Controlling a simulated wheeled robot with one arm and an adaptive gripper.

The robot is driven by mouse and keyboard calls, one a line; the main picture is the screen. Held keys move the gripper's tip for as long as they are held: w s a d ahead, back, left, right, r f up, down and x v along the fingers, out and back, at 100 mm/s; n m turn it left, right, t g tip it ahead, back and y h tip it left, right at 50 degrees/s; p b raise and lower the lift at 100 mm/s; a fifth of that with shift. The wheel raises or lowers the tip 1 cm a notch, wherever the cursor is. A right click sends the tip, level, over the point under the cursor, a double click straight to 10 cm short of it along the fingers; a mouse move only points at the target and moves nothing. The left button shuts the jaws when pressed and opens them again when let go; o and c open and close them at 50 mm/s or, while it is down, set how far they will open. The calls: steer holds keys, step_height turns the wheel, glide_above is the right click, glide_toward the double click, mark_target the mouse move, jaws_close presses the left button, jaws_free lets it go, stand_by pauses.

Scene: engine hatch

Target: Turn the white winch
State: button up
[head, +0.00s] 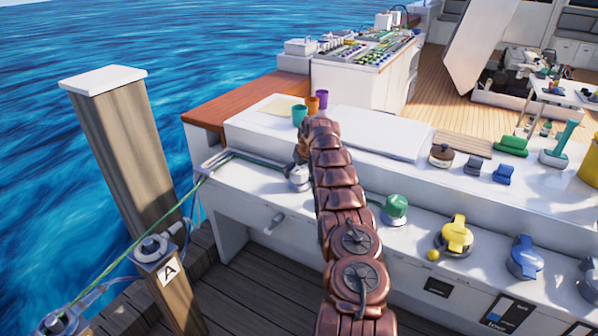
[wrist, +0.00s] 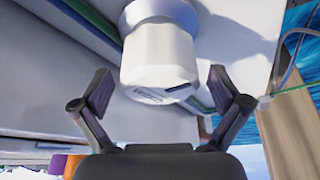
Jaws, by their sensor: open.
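The white winch (head: 298,178) stands on the white ledge, left of my copper-coloured arm, and is partly hidden by it. In the wrist view the white winch (wrist: 160,60) is large and central, a faceted white drum on a wider round base. My gripper (wrist: 160,76) is open, with one dark finger on each side of the winch's near end. Gaps show between both fingers and the winch, and I see no contact. In the head view the fingers are hidden or too small to tell.
A green winch (head: 395,209), a yellow winch (head: 456,235) and a blue winch (head: 525,258) stand along the ledge to the right. A green rope (head: 250,157) runs left of the white winch. Several cups, including a teal one (head: 299,115), stand on the counter behind.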

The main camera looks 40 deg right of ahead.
steer(key=shift+c, duration=0.5)
steer(key=c, duration=1.1)
steer(key=shift+o, duration=0.2)
steer(key=shift+f, duration=0.1)
steer(key=shift+a+m+b, duration=0.15)
steer(key=shift+m+b, duration=0.4)
steer(key=shift+m, duration=0.15)
steer(key=shift+m+g+h+b, duration=0.35)
steer(key=shift+m+h, duration=0.25)
steer(key=shift+m, duration=0.4)
steer(key=m+h, duration=0.1)
steer(key=m, duration=0.3)
steer(key=shift+g, duration=0.35)
steer(key=shift+m+b, duration=0.3)
steer(key=shift+s+f, duration=0.1)
